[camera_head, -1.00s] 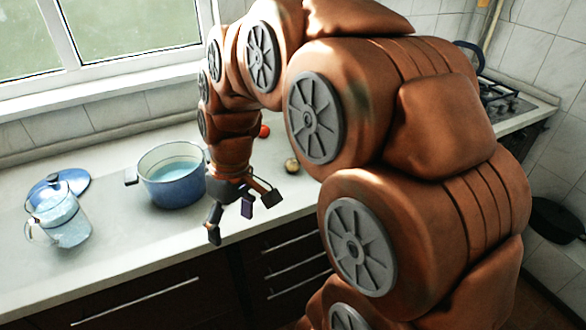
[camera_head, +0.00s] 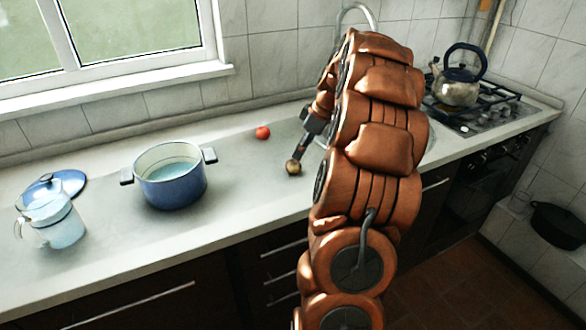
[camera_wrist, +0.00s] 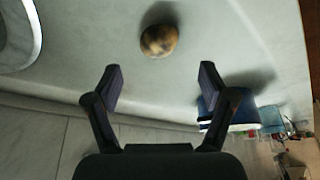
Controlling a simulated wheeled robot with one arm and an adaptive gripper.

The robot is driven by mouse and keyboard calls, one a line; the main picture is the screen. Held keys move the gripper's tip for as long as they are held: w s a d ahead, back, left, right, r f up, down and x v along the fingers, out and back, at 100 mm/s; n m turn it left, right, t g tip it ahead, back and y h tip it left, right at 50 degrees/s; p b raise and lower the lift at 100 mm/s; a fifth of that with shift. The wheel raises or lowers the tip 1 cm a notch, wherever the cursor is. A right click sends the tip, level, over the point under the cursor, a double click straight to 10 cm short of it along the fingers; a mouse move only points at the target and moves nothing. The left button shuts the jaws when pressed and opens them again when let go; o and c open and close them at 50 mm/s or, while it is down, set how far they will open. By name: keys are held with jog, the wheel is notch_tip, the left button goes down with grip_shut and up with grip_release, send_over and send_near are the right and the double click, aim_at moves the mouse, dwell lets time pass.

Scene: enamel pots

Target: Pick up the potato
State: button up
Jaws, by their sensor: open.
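The potato (camera_head: 293,167) is a small brown lump on the pale countertop, right of the blue pot. In the wrist view the potato (camera_wrist: 159,40) lies beyond the fingertips, slightly above the middle of the gap between them. My gripper (camera_wrist: 156,85) is open, with two dark fingers spread apart and nothing between them. In the head view my gripper (camera_head: 300,150) shows only in part, close to the potato; my arm hides the rest. I cannot tell from the head view whether a finger touches it.
A blue pot (camera_head: 171,188) with liquid, a red tomato-like item (camera_head: 263,132), a blue-white jug (camera_head: 56,222) and a blue lid (camera_head: 70,183) are on the counter (camera_head: 235,185). A kettle (camera_head: 457,88) stands on the stove. Counter between pot and potato is clear.

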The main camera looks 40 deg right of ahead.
aim_at(295, 162)
jog(key=shift+p+x, duration=1.05)
jog(key=shift+x, duration=2.75)
jog(key=shift+d, duration=0.1)
jog(key=shift+c, duration=0.2)
jog(key=shift+s, duration=0.1)
jog(key=c, duration=1.2)
jog(key=shift+c, duration=0.2)
